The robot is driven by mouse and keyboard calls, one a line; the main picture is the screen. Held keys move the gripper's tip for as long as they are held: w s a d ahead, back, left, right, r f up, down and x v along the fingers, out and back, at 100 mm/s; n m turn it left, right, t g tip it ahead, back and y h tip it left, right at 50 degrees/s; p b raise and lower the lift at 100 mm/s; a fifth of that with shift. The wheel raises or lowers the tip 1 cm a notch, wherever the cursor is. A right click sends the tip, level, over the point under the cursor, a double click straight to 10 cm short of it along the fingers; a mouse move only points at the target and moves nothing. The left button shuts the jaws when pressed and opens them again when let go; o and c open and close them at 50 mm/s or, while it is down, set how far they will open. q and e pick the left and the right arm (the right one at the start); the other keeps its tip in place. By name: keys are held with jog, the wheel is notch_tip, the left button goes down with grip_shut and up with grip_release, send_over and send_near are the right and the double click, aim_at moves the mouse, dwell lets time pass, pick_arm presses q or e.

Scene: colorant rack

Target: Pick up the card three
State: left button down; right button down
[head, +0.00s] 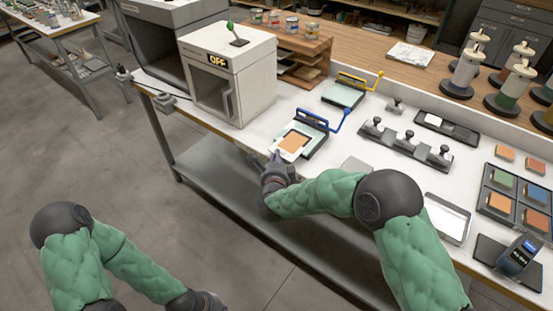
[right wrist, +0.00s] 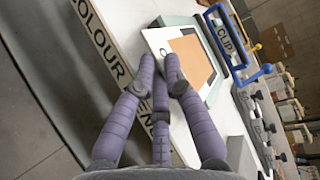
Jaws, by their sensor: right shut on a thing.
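A white card with an orange-tan square (head: 293,144) lies at the blue-handled clip press (head: 317,136), its near edge toward the table's front. The card (right wrist: 190,55) also shows in the right wrist view; its marking is partly hidden by my fingers, so I cannot read a number. My right gripper (head: 277,160) is shut on the card's near edge, its purple fingers (right wrist: 170,72) close together there. I cannot tell whether the card is lifted clear of the press. My left gripper (head: 208,302) is low at the bottom left, away from the table; its fingers are unclear.
A white oven marked OFF (head: 225,75) stands left of the press. A yellow-handled press (head: 345,93) is behind it. A row of stampers (head: 405,141), a metal tray (head: 447,218) and a dark swatch tray (head: 487,210) lie to the right.

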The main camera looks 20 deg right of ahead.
jog(key=c, duration=1.2)
grip_release()
jog(key=v, duration=1.2)
jog(key=shift+c, duration=0.4)
